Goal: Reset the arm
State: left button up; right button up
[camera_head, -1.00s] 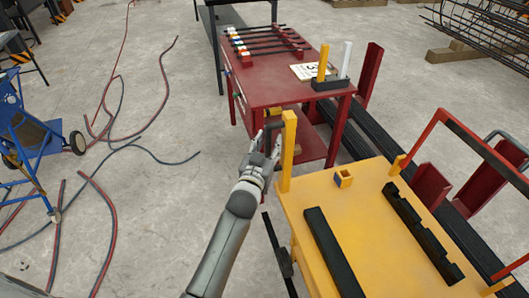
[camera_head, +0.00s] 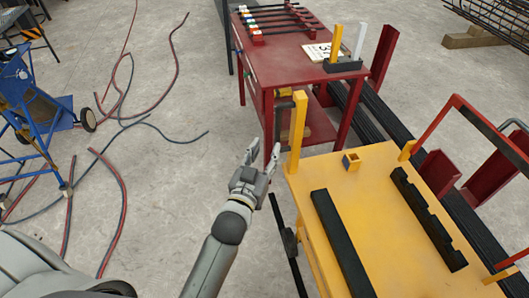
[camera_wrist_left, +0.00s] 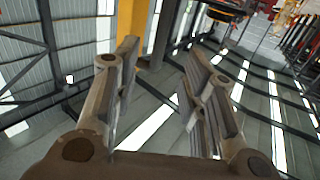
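My left gripper (camera_head: 263,160) is open and empty in the head view. It is in the air just left of the yellow post at the corner of the yellow table (camera_head: 378,215). In the left wrist view its two fingers (camera_wrist_left: 160,90) stand apart with nothing between them. My right gripper is not in either view.
A red table (camera_head: 290,45) with several dark bars stands behind. Black bars (camera_head: 340,240) and a small yellow block (camera_head: 351,161) lie on the yellow table. A blue cart (camera_head: 35,115) stands left. Hoses (camera_head: 122,190) lie on the floor, with open floor between.

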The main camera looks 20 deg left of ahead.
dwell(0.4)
pick_arm(q)
jog(key=s+d+f+m+g+h, duration=0.1)
jog(key=s+f+g, duration=0.1)
jog(key=f, duration=0.7)
jog(key=s+d+f+g, duration=0.1)
jog(key=f+g, duration=0.1)
jog(key=f, duration=0.7)
jog(key=s+f+g+p, duration=0.1)
jog(key=s+f+g, duration=0.2)
jog(key=s+f, duration=0.45)
jog(key=s+f+g, duration=0.2)
jog(key=s+f, duration=0.2)
jog(key=f, duration=0.7)
jog(key=s+a+f+g, duration=0.2)
jog(key=s+f, duration=0.3)
jog(key=s, duration=0.5)
jog(key=s+a+f+m+g, duration=0.1)
jog(key=s+a+f+g, duration=0.2)
jog(key=s, duration=0.7)
jog(key=s+a+f+g+y, duration=0.1)
jog(key=s+a+f+g, duration=0.2)
jog(key=s+f, duration=0.4)
jog(key=s, duration=0.3)
jog(key=shift+s+f+p, duration=0.3)
jog(key=shift+f+p, duration=0.05)
jog(key=shift+p, duration=0.05)
